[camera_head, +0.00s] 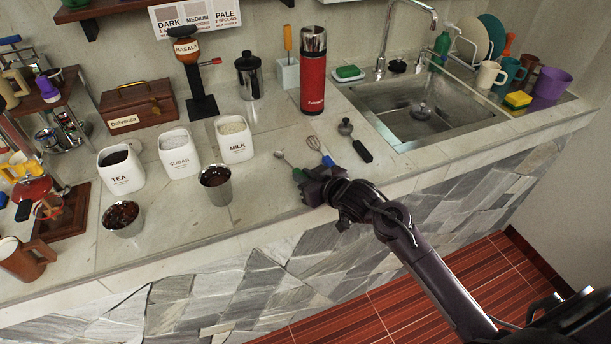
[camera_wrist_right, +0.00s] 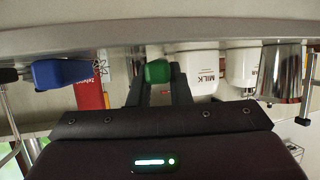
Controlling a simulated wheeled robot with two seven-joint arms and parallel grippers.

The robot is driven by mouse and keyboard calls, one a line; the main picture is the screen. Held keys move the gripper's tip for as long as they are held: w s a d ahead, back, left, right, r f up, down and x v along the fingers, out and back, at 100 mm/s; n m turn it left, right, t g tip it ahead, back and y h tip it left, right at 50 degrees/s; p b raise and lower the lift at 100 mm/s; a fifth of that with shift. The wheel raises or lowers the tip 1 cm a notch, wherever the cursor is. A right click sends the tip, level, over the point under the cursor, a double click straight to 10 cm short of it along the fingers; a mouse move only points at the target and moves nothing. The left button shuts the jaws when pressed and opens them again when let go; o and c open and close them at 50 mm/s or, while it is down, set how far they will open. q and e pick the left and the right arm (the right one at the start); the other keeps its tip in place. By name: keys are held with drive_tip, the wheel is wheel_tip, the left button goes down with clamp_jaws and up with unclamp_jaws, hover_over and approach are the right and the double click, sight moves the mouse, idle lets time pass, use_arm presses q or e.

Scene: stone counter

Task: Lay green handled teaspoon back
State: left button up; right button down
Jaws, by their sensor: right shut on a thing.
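The green handled teaspoon (camera_head: 283,157) is at the front of the stone counter, its bowl pointing back and left. My right gripper (camera_head: 313,185) is low over the counter's front edge, shut on the teaspoon's green handle. In the right wrist view the green handle (camera_wrist_right: 157,72) shows between my finger tips. I cannot tell whether the spoon touches the counter. A whisk (camera_head: 317,146) with a blue handle lies just right of the spoon; its blue handle (camera_wrist_right: 62,74) also shows in the right wrist view. My left gripper is not in view.
A dark-handled scoop (camera_head: 356,143) lies right of the whisk. A steel cup (camera_head: 216,184) and the white milk canister (camera_head: 235,140) stand left of the spoon. The red flask (camera_head: 313,85) stands behind, and the sink (camera_head: 420,110) is at the right. Bare counter surrounds the spoon's left side.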

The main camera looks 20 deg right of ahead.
drive_tip(key=shift+f, duration=0.4)
drive_tip(key=c, duration=1.3)
unclamp_jaws()
drive_tip(key=shift+o, duration=0.2)
